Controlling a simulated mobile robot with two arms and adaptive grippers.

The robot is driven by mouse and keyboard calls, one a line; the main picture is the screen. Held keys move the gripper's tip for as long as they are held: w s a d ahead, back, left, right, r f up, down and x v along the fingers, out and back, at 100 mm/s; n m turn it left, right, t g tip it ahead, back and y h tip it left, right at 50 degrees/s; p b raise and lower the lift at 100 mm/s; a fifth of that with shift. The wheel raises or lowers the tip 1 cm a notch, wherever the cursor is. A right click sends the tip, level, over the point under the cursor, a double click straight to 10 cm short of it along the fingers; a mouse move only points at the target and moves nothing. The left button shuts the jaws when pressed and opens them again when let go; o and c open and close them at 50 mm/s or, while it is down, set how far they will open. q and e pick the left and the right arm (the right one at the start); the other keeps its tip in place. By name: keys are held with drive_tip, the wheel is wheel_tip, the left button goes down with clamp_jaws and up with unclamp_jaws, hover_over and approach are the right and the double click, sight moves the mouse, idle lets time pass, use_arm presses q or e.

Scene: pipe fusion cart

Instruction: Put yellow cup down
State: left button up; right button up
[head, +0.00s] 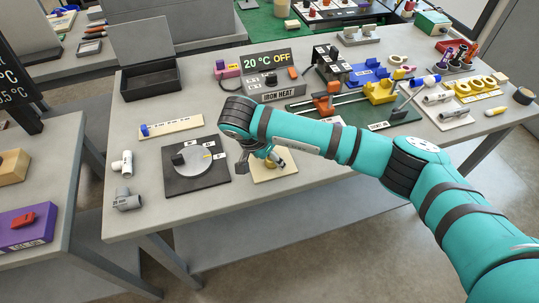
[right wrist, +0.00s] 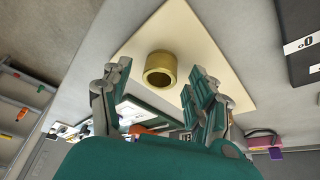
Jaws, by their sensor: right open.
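The yellow cup (right wrist: 160,66) stands on a square cream board (right wrist: 205,42) in the right wrist view, with its round opening showing. In the head view the same board (head: 286,172) lies at the table's front edge, and my right gripper hides most of the cup. My right gripper (head: 262,163) is over the board, with its fingers apart. In the right wrist view the fingers (right wrist: 157,82) are open on either side of the cup, with gaps between them and it. My left gripper is in neither view.
A black dial plate (head: 180,185) lies left of the board. White (head: 123,163) and grey (head: 127,200) pipe fittings are near the left edge. The iron heat box (head: 275,90) and green clamp rig (head: 350,112) stand behind my right arm.

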drive_tip(key=b+v, duration=0.2)
drive_tip(key=v, duration=0.9)
drive_tip(key=shift+s+r+b, duration=0.15)
drive_tip(key=shift+r+b, duration=0.15)
drive_tip(key=shift+b, duration=0.05)
